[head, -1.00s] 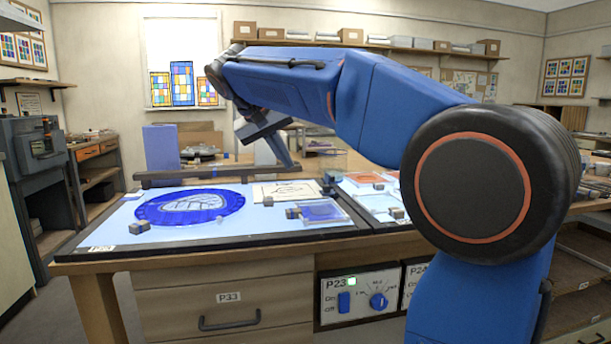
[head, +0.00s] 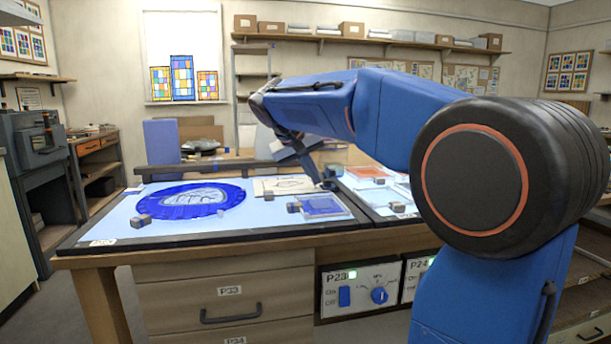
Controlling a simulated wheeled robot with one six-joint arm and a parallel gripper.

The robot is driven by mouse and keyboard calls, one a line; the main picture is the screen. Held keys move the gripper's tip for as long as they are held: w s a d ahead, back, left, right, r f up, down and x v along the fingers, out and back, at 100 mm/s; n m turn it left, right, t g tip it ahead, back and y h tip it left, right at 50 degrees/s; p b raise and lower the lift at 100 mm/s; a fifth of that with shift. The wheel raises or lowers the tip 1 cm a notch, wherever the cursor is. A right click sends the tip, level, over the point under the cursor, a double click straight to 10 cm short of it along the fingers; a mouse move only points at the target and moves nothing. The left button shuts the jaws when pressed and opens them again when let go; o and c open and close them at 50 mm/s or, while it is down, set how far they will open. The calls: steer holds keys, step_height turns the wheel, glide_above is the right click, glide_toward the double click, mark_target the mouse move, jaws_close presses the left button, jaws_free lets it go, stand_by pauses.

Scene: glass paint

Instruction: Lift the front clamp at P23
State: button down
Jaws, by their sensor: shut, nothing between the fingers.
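The P23 panel (head: 360,290), with a lit green light, is on the bench front below the left light table (head: 110,228). A small grey block-like clamp (head: 293,207) sits at the left edge of a blue glass pane (head: 322,206). Another grey block (head: 142,220) lies near the table's front left, by a blue oval glass piece (head: 193,201). I cannot tell for sure which is the front clamp. My gripper (head: 323,184) is shut and empty, pointing down behind the blue pane, apart from both blocks; its fingertips are small and dark here.
A dark rail (head: 215,168) runs along the back of the table. A pale sheet with a line drawing (head: 284,186) lies behind the blue pane. Another grey block (head: 398,207) and an orange pane (head: 369,172) are at the right.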

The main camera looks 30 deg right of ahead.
steer(key=shift+d, duration=0.25)
stand_by(0.3)
